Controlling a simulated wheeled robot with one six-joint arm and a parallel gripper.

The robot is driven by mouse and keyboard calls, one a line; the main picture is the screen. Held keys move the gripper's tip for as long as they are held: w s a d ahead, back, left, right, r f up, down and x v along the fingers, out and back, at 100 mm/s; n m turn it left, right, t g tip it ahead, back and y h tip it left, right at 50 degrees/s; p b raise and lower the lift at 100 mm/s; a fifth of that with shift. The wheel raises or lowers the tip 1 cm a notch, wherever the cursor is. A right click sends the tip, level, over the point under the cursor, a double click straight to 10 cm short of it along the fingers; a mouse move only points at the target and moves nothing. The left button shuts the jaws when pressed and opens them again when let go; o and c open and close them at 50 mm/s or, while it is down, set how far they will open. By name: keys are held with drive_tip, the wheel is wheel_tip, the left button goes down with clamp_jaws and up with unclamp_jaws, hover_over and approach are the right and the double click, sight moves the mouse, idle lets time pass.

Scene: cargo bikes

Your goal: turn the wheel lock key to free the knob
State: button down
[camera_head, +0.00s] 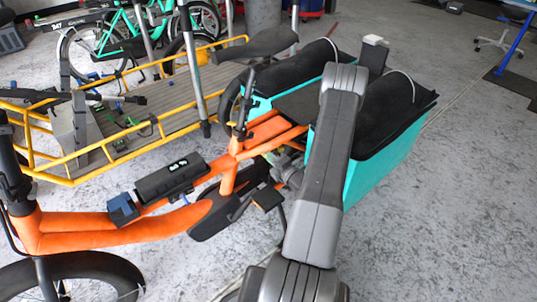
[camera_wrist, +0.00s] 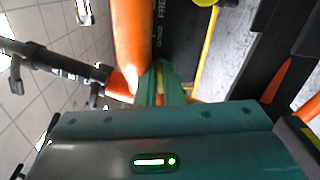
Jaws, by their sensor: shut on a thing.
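My gripper (camera_wrist: 160,82) shows in the wrist view as two narrow green fingers, closed together in front of its broad teal body. A small yellowish piece shows between and behind the fingers; I take it for the wheel lock key (camera_wrist: 160,72), but most of it is hidden. An orange bike tube (camera_wrist: 131,40) runs down beside the fingers on the left. I cannot make out the lock body or the knob. In the head view my arm hides the gripper, the key and the lock. The orange cargo bike (camera_head: 110,230) stands upright there.
Teal boxes (camera_head: 378,172) with black covers sit at the bike's rear. A yellow-railed cargo bike (camera_head: 75,180) stands behind on the left.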

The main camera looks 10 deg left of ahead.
drive_tip(key=shift+m, duration=0.9)
drive_tip(key=c, duration=1.6)
unclamp_jaws()
drive_tip(key=shift+o, duration=0.2)
drive_tip(key=shift+p, duration=0.3)
drive_tip(key=shift+d, duration=0.1)
drive_tip(key=p+v, duration=0.1)
drive_tip(key=v, duration=1.2)
drive_tip(key=shift+s+d, duration=0.25)
drive_tip(key=shift+s, duration=0.05)
